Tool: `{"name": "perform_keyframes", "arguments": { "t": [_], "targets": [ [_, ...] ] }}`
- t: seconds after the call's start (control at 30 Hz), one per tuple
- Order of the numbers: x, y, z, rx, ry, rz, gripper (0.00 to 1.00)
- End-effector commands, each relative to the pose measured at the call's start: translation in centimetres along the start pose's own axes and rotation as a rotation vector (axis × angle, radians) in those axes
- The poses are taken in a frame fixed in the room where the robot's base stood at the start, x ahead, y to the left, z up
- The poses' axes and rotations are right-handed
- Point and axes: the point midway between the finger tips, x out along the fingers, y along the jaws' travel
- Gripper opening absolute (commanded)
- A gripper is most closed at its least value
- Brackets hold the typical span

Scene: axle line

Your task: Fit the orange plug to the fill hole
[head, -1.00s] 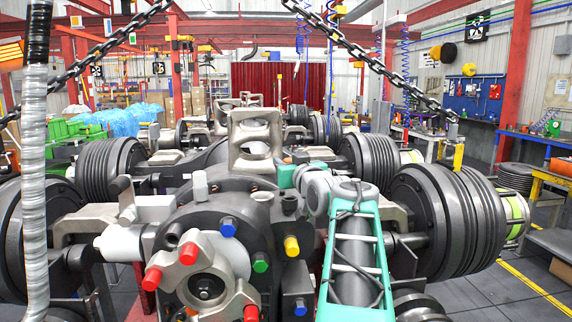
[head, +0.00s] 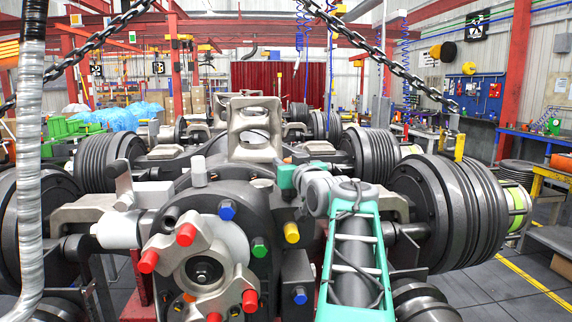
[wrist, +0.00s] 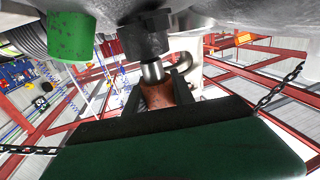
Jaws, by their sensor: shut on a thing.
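The orange plug (wrist: 158,94) is between the dark fingers of my gripper (wrist: 157,100) in the wrist view. It looks brownish in the shade. A silver cylindrical tip (wrist: 152,71) stands above it, close under a dark, blocky fitting (wrist: 145,36). I cannot tell whether the tip touches the fitting or has entered it. No open fill hole is visible there. In the head view, the teal end of my arm (head: 286,176) is beside the dark axle housing (head: 245,200); the fingers and the plug cannot be made out there.
A green plug (wrist: 71,36) hangs near my gripper in the wrist view. The housing front carries blue (head: 226,210), green (head: 260,247) and yellow (head: 291,233) plugs and a red-tipped flange (head: 203,270). Chains (head: 400,70) hang above, and ribbed drums (head: 440,212) flank the housing.

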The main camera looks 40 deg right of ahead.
Motion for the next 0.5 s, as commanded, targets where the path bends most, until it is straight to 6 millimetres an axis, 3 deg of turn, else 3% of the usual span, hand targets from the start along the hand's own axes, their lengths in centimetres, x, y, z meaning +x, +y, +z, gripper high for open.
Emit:
{"name": "perform_keyframes", "arguments": {
  "t": [0.5],
  "targets": [
    [0.0, 0.0, 1.6, 0.000, 0.001, 0.000, 0.00]
  ]
}}
